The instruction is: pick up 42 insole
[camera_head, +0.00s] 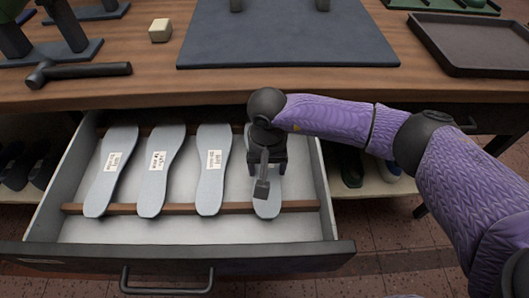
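Several grey insoles lie in a row in an open drawer: the leftmost (104,183), the second (156,182), the third (212,180), and the rightmost (267,207). The three left ones carry white labels, too small to read, so I cannot tell which is the 42 insole. My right gripper (263,186) points down over the rightmost insole and hides its middle and any label. Its fingers overlap in this view, so I cannot tell whether they are open or shut, or touching the insole. My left gripper is out of view.
The drawer (190,257) has two wooden cross strips under the insoles and a front handle. The tabletop above holds a dark mat (285,40), a hammer (75,71), a small pale block (160,30) and a brown tray (480,45). Shoes stand on a shelf below.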

